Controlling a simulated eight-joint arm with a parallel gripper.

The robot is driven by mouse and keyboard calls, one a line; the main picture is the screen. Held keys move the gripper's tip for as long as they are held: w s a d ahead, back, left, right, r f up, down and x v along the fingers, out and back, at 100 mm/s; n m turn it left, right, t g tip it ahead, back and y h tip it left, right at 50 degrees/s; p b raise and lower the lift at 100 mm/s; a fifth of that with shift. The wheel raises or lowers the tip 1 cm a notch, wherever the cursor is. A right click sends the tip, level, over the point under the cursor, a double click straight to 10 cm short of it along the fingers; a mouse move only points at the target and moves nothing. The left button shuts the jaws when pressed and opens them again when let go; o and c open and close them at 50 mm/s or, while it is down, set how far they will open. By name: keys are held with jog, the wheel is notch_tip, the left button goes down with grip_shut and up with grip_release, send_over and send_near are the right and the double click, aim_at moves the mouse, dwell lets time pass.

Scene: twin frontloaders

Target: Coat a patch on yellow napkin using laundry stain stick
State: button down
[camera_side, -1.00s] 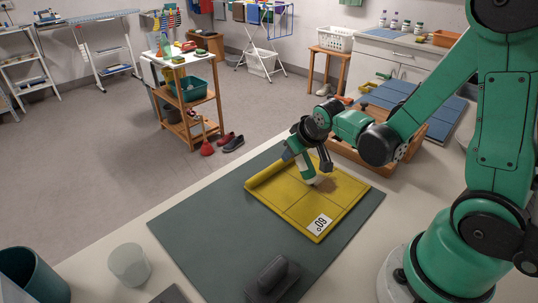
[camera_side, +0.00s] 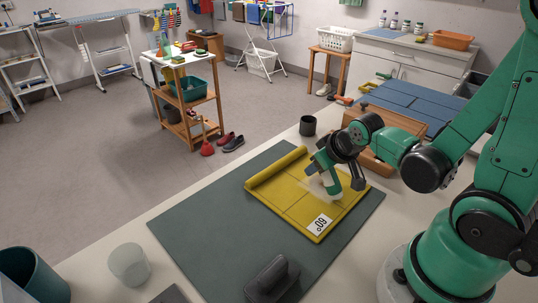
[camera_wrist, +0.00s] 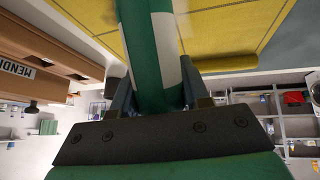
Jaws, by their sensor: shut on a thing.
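The yellow napkin (camera_side: 290,207) lies on the dark green mat, with a rolled far-left edge and a white "60°" label at its near corner. My gripper (camera_side: 338,184) is over the napkin's right part, shut on the laundry stain stick. The green and white stick (camera_wrist: 152,45) shows between my fingers in the wrist view. Its white lower end (camera_side: 331,189) is tilted and reaches down to the napkin; exact contact is hard to tell. A pale, whitish film (camera_side: 316,182) shows on the cloth beside the stick. The napkin also fills the top of the wrist view (camera_wrist: 225,30).
The green mat (camera_side: 205,225) has free room left of the napkin. A dark block with a handle (camera_side: 272,277) stands at the front. A dark cup (camera_side: 308,125) and a wooden box (camera_side: 375,165) stand behind the napkin. A translucent cup (camera_side: 129,263) is front left.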

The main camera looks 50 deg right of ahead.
dwell(0.3)
jog(key=shift+r, duration=3)
jog(key=shift+r, duration=1.5)
jog(key=d+r, duration=0.3)
jog(key=d, duration=0.1)
jog(key=shift+s+f, duration=0.15)
jog(key=shift+f, duration=1.15)
jog(key=shift+s+f, duration=0.1)
jog(key=shift+f, duration=1.15)
jog(key=shift+d, duration=0.1)
